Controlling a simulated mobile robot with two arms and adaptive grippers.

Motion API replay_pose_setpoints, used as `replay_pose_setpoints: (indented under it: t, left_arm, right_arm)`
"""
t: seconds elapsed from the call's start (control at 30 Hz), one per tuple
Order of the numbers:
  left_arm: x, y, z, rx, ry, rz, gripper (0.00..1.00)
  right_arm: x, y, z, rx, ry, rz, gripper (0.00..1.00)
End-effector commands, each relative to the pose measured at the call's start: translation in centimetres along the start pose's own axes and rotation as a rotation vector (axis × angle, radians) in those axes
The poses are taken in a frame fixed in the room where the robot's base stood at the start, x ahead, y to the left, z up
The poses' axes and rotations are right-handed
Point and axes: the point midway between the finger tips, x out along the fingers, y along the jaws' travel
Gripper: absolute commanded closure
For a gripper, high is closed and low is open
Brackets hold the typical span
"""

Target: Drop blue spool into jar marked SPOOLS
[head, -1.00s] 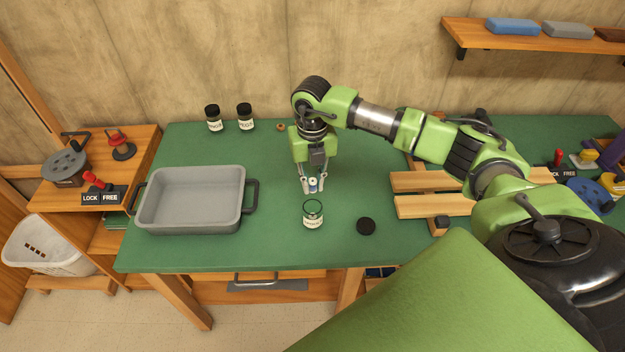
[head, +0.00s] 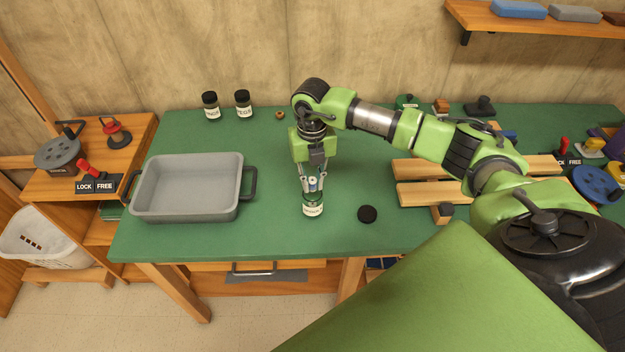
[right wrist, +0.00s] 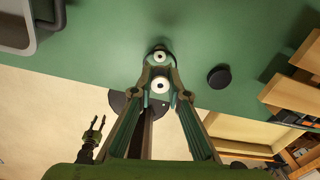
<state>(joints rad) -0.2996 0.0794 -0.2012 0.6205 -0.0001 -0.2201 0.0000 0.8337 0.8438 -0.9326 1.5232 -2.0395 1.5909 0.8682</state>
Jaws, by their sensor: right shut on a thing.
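My right gripper (head: 313,187) points down and is shut on the blue spool (head: 313,184), a small spool with white ends. It holds the spool upright just above or at the mouth of the open glass jar (head: 313,208), whose white label is too small to read surely. In the right wrist view the spool's white end (right wrist: 160,86) sits between the fingertips. Just beyond it is the jar's round rim, with another white disc (right wrist: 159,57) inside it. My left gripper (right wrist: 95,125) shows low at the left of that view, its fingers apart and empty.
A black lid (head: 367,214) lies right of the jar. A grey tray (head: 187,218) stands left on the green bench, with free room between. Two black-lidded jars (head: 211,107) stand at the back. Wooden slats (head: 425,194) lie to the right.

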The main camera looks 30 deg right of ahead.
Motion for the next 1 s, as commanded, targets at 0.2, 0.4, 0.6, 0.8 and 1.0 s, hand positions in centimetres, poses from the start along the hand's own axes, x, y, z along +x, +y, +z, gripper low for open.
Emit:
replay_pose_setpoints:
  t: [0.2, 0.4, 0.6, 0.8, 1.0]
  left_arm:
    - [0.14, 0.02, 0.02, 0.000, 0.000, 0.000, 0.65]
    - [0.17, 0.01, 0.03, 0.000, 0.000, 0.000, 0.65]
    - [0.16, 0.00, 0.05, -0.001, 0.000, 0.000, 0.65]
    - [0.17, -0.01, 0.06, -0.001, -0.001, 0.000, 0.65]
    - [-0.27, -0.03, 0.03, -0.002, -0.001, 0.000, 0.65]
  right_arm:
    - [0.03, 0.02, 0.01, 0.000, 0.000, 0.000, 0.93]
    - [-0.03, 0.02, 0.01, 0.000, 0.000, 0.000, 0.93]
    - [-0.03, 0.01, 0.02, 0.000, 0.000, 0.000, 0.65]
    - [-0.03, 0.01, 0.02, 0.000, 0.000, 0.000, 0.65]
    - [-0.64, 0.01, 0.04, 0.000, -0.001, 0.001, 0.65]
